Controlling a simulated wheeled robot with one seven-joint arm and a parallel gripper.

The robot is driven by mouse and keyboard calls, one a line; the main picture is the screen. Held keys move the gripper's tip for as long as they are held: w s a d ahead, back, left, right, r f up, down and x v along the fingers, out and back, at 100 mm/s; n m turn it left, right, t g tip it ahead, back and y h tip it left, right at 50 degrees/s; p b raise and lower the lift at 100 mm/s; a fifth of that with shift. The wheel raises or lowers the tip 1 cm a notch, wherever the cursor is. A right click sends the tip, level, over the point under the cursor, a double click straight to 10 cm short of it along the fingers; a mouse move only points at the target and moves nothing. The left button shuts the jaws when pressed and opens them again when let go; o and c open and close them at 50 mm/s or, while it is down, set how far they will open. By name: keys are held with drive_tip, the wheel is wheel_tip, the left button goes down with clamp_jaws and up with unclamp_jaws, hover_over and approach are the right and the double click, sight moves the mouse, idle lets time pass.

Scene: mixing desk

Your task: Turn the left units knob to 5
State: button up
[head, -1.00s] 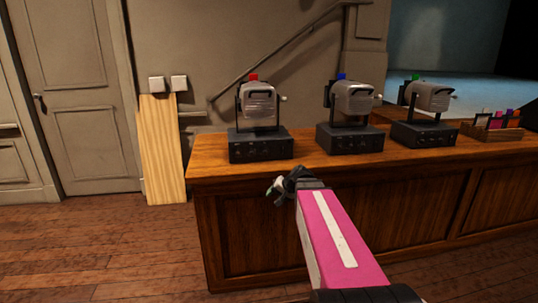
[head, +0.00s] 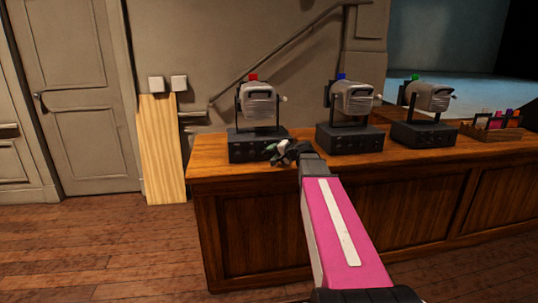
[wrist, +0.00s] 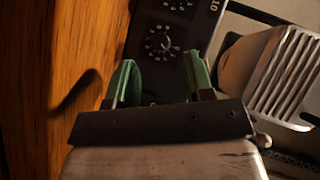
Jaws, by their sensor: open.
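The left lamp unit's black control box (head: 243,150) stands at the left end of the wooden desk, with small knobs on its front that are too small to read in the head view. In the wrist view, a dark round knob (wrist: 160,43) with a ring of pale marks lies just beyond the fingertips. A second knob (wrist: 178,5) shows partly at the top edge, near a "10" label. I cannot tell which of them is the units knob, nor read its setting. My gripper (head: 272,153) is before the box's right part. Its green fingers (wrist: 160,68) are open and apart from the knob.
A grey ribbed lamp (wrist: 285,75) is close to the right finger in the wrist view. The middle (head: 350,138) and right (head: 425,133) lamp boxes stand farther along the desk (head: 215,168). A wooden rack (head: 492,132) is at the far right. Floor in front is clear.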

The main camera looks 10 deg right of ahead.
sight(266, 153)
drive_tip(key=shift+x, duration=1.75)
clamp_jaws()
drive_tip(key=shift+f+m+t+y, duration=0.15)
drive_tip(key=shift+m+t+y, duration=0.25)
drive_tip(key=shift+m+y, duration=0.3)
drive_tip(key=shift+f+m+t+y, duration=0.15)
drive_tip(key=shift+m+t+y, duration=0.25)
drive_tip(key=shift+m+y, duration=0.3)
unclamp_jaws()
drive_tip(key=shift+s+d, duration=0.1)
drive_tip(key=v, duration=1)
drive_tip(key=shift+s+d, duration=0.2)
drive_tip(key=shift+s, duration=0.1)
